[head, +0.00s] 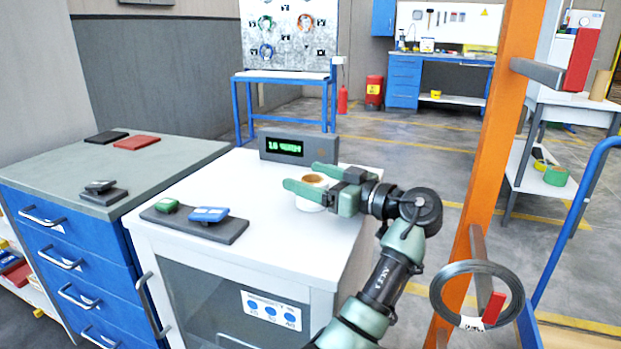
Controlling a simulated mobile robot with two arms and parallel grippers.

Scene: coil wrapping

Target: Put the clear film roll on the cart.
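The clear film roll (311,205), whitish with a brown core, stands upright at the right part of the white cabinet top (258,180). The front finger hides part of the roll's side. A blue tubular handle (575,222) at the right edge may belong to the cart; its deck is mostly out of view.
A digital display (298,149) stands behind the roll. A dark scale pad (195,224) with green and blue tools lies to the left. An orange post (487,150) rises to the right, with a wire coil (440,300) hanging on a peg. A grey workbench (160,160) adjoins the cabinet.

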